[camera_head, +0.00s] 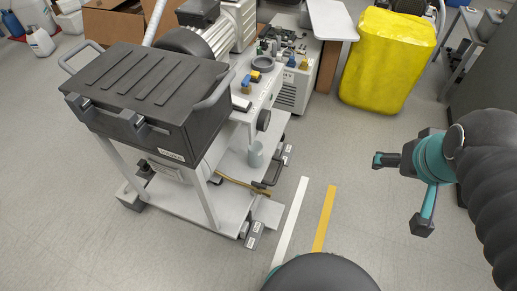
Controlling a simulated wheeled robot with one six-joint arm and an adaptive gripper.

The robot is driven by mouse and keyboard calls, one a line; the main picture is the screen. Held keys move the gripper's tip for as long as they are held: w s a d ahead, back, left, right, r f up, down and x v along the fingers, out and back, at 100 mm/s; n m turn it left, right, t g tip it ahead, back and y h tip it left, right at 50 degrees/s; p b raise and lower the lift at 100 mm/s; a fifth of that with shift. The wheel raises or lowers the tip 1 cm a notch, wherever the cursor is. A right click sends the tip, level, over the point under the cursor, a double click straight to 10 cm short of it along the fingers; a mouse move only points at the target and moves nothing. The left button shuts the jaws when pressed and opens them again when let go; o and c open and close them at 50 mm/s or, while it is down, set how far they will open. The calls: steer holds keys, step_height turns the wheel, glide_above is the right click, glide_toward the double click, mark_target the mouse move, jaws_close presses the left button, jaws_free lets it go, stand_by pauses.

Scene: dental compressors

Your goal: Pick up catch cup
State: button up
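A small grey-blue cup (255,154), which looks like the catch cup, stands upright on the lower shelf of the grey cart (223,199). It is at the shelf's right side, near a black handle-like part. My gripper (400,193) is at the right of the view, over the floor and well apart from the cup. Its two fingers are spread wide with nothing between them, so it is open and empty.
A black toolbox (150,95) sits on the cart's top left, overhanging the lower shelf. Small fittings and a dark ring (262,64) lie on the upper surface. A yellow covered block (388,58) stands behind. Floor between cart and gripper is clear, with white and yellow stripes (324,220).

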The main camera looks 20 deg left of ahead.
steer(key=w+f+n+t+b, duration=0.1)
steer(key=w+f, duration=0.1)
steer(key=w, duration=0.3)
steer(key=w+a+f+n, duration=0.1)
steer(key=w+f, duration=0.2)
steer(key=w, duration=0.3)
steer(key=w+f+n+t+b, duration=0.1)
steer(key=w+f, duration=0.1)
steer(key=w, duration=0.3)
steer(key=w+a+f+n+t+y+b, duration=0.2)
steer(key=w+a+f+n+y, duration=0.15)
steer(key=w+a+f, duration=0.45)
steer(key=n+g+y+b, duration=0.35)
steer(key=n+y, duration=0.25)
steer(key=y, duration=0.3)
glide_toward(255, 146)
steer(key=shift+w+a+f, duration=0.1)
steer(key=shift+w+a, duration=0.25)
steer(key=shift+a, duration=0.9)
steer(key=shift+w+a+f, duration=0.1)
steer(key=shift+w+a, duration=0.2)
steer(key=shift+a, duration=0.9)
steer(key=shift+w+a+f, duration=0.1)
steer(key=shift+w+a, duration=0.25)
steer(key=shift+a, duration=0.9)
steer(key=shift+g, duration=0.25)
steer(key=c, duration=1.2)
